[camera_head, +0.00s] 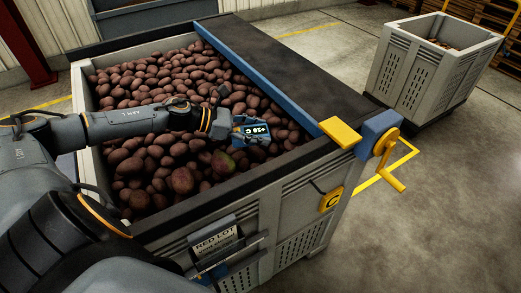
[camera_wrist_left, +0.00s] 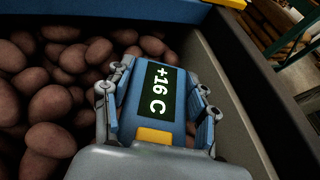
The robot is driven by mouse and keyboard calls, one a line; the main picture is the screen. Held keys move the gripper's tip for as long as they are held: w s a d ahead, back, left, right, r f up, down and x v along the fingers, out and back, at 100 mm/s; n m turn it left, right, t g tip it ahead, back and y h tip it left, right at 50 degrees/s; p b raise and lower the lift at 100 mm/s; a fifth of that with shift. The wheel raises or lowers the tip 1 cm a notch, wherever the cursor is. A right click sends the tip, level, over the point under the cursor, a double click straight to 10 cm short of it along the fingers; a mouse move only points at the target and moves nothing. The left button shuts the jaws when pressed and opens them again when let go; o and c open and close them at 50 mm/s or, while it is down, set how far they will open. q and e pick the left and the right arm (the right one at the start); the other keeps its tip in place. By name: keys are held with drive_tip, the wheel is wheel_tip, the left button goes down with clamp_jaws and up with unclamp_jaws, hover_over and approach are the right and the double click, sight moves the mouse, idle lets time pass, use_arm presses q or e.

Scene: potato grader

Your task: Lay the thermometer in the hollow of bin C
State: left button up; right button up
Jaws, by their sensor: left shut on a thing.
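The thermometer (camera_head: 256,132) is a blue block with a dark display that reads +16 C in the left wrist view (camera_wrist_left: 158,92); a yellow patch is at its near end. My left gripper (camera_head: 246,129) is shut on it, with fingers along both sides. It holds the thermometer over the right part of bin C (camera_head: 290,190), a grey slatted bin with a yellow C tag (camera_head: 331,199). Reddish potatoes (camera_head: 150,75) fill the bin. I cannot clearly make out the hollow; the arm and gripper cover part of the heap.
A blue-edged dark belt (camera_head: 290,65) runs along the bin's far right side. A blue block with a yellow hand crank (camera_head: 385,143) is at its near end. A RED LOT card (camera_head: 215,239) hangs on the front wall. Another grey bin (camera_head: 428,75) stands at the back right.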

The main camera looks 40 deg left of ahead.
sight(261, 147)
use_arm(q)
drive_tip(key=shift+w+a+f+b, duration=0.25)
drive_tip(key=shift+w+f, duration=0.25)
drive_tip(key=shift+f, duration=0.15)
drive_tip(key=shift+w+a+f+b, duration=0.15)
drive_tip(key=shift+w+f+b, duration=0.1)
drive_tip(key=shift+w+f, duration=0.3)
wheel_tip(261, 147, down, 3)
drive_tip(key=shift+r+b, duration=0.15)
drive_tip(key=shift+b, duration=0.55)
drive_tip(key=shift+f, duration=0.3)
drive_tip(key=shift+f, duration=0.1)
drive_tip(key=o, duration=1.3)
drive_tip(key=shift+c, duration=0.2)
